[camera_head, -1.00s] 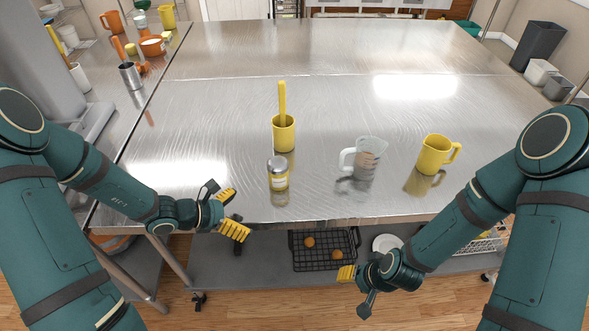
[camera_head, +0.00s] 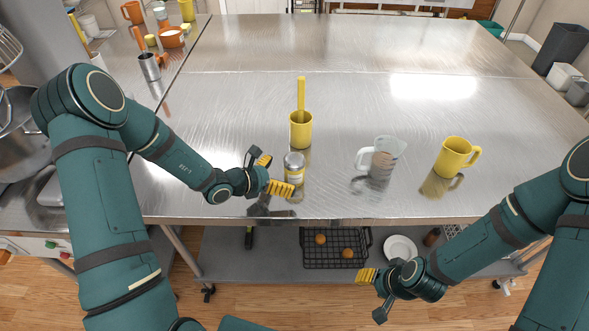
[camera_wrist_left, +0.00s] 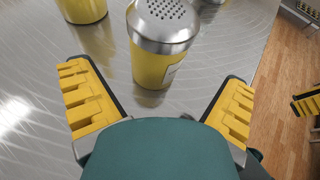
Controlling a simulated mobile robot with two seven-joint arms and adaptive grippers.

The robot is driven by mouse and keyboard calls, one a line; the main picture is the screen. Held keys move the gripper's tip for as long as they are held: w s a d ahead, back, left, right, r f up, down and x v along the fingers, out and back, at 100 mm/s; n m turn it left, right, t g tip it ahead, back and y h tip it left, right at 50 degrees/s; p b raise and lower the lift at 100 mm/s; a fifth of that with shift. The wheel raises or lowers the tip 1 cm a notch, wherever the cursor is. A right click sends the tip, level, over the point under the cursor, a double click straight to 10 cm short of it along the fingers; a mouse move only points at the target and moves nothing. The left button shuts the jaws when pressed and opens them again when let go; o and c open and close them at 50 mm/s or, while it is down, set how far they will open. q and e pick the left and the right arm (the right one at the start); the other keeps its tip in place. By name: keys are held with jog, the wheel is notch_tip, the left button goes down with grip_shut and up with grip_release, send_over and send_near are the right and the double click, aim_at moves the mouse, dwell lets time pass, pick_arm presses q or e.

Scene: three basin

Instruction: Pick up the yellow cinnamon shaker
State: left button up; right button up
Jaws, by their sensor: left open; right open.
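The yellow cinnamon shaker (camera_head: 294,167) stands upright near the front edge of the steel table, with a perforated silver lid. In the left wrist view the shaker (camera_wrist_left: 156,62) is ahead of the two spread yellow fingers, its lower part level with the gap between them. My left gripper (camera_head: 275,174) is open at the shaker's left side, and in its wrist view the gripper (camera_wrist_left: 160,108) is empty. I cannot tell whether a finger touches the shaker. My right gripper (camera_head: 375,294) is open and empty, low in front of the table edge.
A yellow cup (camera_head: 300,131) with a yellow handle upright in it stands just behind the shaker. A clear measuring jug (camera_head: 384,158) and a yellow mug (camera_head: 453,157) stand to the right. The steel table (camera_head: 260,95) is clear farther back.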

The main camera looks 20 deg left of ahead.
aim_at(295, 172)
pick_arm(q)
jog(key=x, duration=0.5)
jog(key=shift+w+a+r, duration=0.1)
jog(key=shift+a, duration=0.05)
jog(key=c, duration=1.4)
